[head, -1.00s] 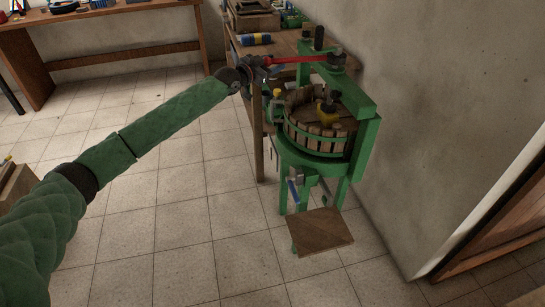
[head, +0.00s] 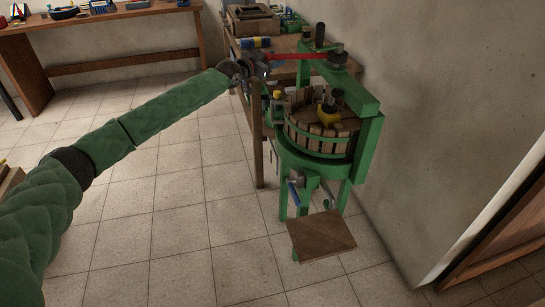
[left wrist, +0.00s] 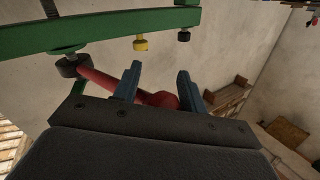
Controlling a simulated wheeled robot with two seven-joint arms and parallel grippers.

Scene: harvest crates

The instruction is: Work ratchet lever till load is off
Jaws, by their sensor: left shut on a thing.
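A green press with a slatted wooden basket (head: 318,140) stands against the wall in the head view. A red ratchet lever (head: 296,56) runs left from the dark hub (head: 337,56) at its top. My left gripper (head: 264,68) is at the lever's outer left end. In the left wrist view the red lever (left wrist: 103,82) comes from a dark hub (left wrist: 72,65) under the green beam (left wrist: 110,31), and its thick red end lies between the fingers of my left gripper (left wrist: 158,75). The jaws partly hide the grip. My right gripper is not in view.
A wooden workbench (head: 262,62) with items stands behind the press, near my left gripper. A wooden board (head: 320,236) sits low in front of the press. The wall (head: 450,110) is close on the right. Tiled floor (head: 185,225) is open at left.

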